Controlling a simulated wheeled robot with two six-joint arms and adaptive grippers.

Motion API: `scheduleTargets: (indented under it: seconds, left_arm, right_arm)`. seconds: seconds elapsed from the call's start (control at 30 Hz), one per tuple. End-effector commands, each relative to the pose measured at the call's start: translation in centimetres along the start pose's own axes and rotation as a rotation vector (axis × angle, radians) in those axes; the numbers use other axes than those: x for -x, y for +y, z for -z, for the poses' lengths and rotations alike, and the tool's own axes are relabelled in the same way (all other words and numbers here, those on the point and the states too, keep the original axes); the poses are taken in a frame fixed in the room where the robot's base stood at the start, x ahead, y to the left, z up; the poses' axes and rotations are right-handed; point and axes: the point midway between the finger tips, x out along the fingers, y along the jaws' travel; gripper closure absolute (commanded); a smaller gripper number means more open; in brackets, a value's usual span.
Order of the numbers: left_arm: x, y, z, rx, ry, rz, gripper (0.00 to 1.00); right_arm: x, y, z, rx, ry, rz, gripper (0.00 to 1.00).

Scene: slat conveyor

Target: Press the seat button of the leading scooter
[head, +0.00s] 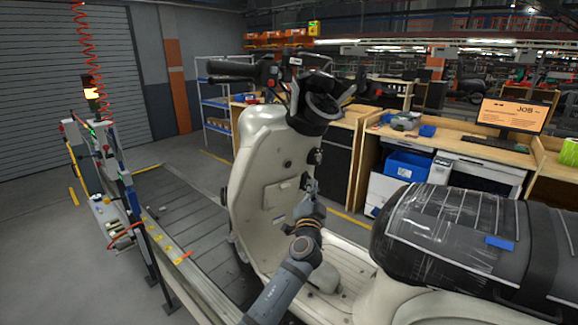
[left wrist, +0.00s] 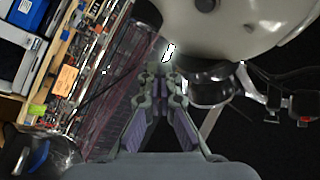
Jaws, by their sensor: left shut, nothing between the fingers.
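The cream scooter (head: 258,170) stands on the slat conveyor (head: 185,215), its handlebar and dark headset at the top and its black seat (head: 455,235) wrapped in clear film at the right. Small dark fittings (head: 316,157) show on the inner face of its front shield; I cannot tell which is the seat button. My left gripper (head: 310,187) is in front of that inner face, below the fittings, fingers pointing up. Whether it touches is unclear. In the left wrist view the gripper (left wrist: 162,72) is closed and empty, near a pale rounded scooter part (left wrist: 225,25). My right gripper is out of view.
A workbench (head: 450,140) with a monitor (head: 512,115) and blue bins (head: 407,165) stands behind the scooter at the right. A post with a coiled red hose (head: 88,45) stands left of the conveyor. The handlebar (head: 240,72) overhangs the shield.

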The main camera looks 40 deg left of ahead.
Motion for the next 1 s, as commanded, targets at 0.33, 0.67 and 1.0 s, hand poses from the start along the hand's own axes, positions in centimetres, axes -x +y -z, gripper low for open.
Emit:
scheduleTargets:
  seconds: [0.33, 0.67, 1.0]
  left_arm:
    - [-3.3, -2.6, -2.2, -0.005, 0.000, 0.001, 1.00]
    - [-5.6, -4.1, -4.1, -0.001, 0.001, 0.001, 1.00]
    - [-5.9, -4.3, -4.3, 0.000, 0.000, 0.000, 1.00]
  right_arm:
    - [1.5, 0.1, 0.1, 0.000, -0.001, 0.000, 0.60]
    - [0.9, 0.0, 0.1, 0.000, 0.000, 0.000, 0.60]
    - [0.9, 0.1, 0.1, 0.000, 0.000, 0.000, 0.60]
